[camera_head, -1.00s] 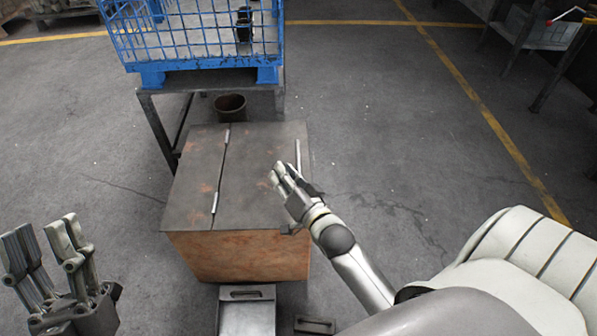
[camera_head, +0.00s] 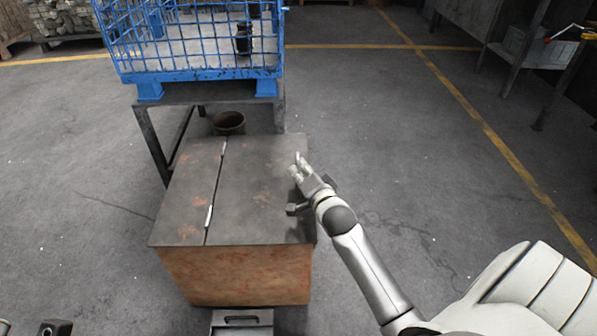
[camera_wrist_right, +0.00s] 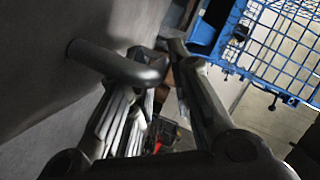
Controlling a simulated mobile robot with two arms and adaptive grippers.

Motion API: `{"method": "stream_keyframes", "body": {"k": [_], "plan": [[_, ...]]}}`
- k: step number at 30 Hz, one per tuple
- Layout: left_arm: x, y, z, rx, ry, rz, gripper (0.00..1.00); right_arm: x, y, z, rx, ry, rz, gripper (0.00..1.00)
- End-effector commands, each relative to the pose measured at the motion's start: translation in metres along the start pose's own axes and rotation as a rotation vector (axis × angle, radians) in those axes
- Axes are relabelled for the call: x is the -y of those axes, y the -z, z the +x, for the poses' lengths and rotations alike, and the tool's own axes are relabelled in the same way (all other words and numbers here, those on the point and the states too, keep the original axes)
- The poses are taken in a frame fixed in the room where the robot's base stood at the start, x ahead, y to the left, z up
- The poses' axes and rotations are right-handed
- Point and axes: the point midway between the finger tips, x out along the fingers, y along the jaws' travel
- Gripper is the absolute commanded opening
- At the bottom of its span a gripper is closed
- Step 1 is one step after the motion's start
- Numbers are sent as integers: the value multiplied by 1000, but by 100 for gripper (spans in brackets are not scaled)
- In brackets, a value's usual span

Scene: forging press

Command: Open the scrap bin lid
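The scrap bin (camera_head: 235,276) is a rusty brown box with a dark flat lid (camera_head: 255,185), which lies shut on top. A seam with two pale hinges splits the top left of its middle. My right gripper (camera_head: 297,170) is over the lid's right edge, at the bar handle, which it largely hides. In the right wrist view the grey handle (camera_wrist_right: 120,64) stands out from the lid and runs towards the fingertips. My right fingers (camera_wrist_right: 165,95) look spread apart; contact with the handle is unclear. Only a sliver of my left gripper (camera_head: 55,328) shows at the bottom left.
A blue wire crate (camera_head: 190,75) stands on a dark metal stand behind the bin. A round brown pot (camera_head: 229,123) is beneath it. A metal tray (camera_head: 242,322) is at the bin's front. The floor to the right is clear.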

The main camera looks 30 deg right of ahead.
Motion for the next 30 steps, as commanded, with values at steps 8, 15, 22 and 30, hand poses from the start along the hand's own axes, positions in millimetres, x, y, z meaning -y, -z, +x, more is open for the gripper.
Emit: {"method": "stream_keyframes", "body": {"k": [8,15,22,30], "plan": [[0,-4,-2,-20,-11,3,40,0,0,28,-1,1,-1,19],[0,-4,-1,-24,-13,3,40,0,0,31,0,0,-1,19],[0,-4,-1,-24,-13,3,40,0,0,31,0,0,-1,5],[0,-4,-1,-25,-13,3,40,0,0,31,0,0,-1,0]]}}
